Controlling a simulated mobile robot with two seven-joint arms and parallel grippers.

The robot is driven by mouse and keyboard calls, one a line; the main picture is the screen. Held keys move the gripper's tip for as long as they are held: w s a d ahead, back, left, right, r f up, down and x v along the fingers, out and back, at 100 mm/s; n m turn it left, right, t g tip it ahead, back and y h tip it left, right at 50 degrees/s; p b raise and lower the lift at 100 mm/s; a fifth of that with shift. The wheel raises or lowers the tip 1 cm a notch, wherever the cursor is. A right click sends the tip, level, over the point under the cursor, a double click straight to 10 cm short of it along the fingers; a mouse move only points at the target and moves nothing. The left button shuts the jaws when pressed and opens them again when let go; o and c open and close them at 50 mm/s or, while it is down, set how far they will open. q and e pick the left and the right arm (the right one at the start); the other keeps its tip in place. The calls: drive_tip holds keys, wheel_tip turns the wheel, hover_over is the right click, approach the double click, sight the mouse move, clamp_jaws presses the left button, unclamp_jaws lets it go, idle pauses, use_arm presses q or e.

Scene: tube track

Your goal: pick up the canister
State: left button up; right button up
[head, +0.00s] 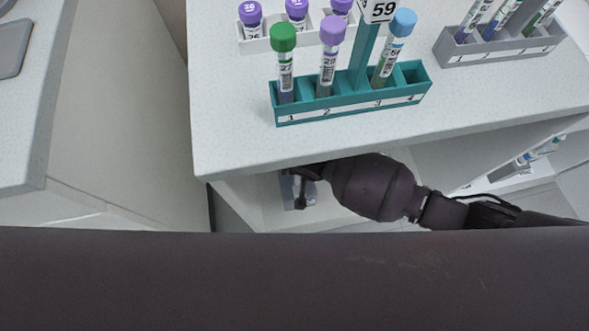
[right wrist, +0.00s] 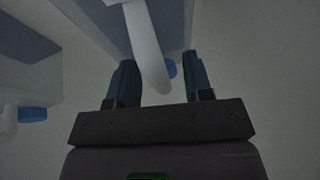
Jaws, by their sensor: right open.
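The canister (head: 289,190) is a pale blue-grey body inside the lower space under the white counter in the head view, mostly hidden by my right gripper (head: 303,187). In the right wrist view, my right gripper (right wrist: 157,75) is open, with a pale curved bar (right wrist: 148,50), seemingly the canister's handle, between its two fingers. I cannot tell whether the fingers touch it. A blue cap (right wrist: 171,68) shows behind the bar, close to the right finger. My left gripper is not in view.
Another blue cap (right wrist: 33,114) shows at the left in the dim wrist view. Above, a teal rack (head: 350,101) with capped tubes stands near the counter's (head: 230,130) front edge. A grey rack (head: 500,45) stands at right. The counter overhangs my right arm's reach-in space.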

clamp_jaws()
drive_tip(key=shift+w+a+r, duration=0.1)
drive_tip(key=shift+a+r, duration=0.05)
drive_tip(key=shift+r, duration=0.05)
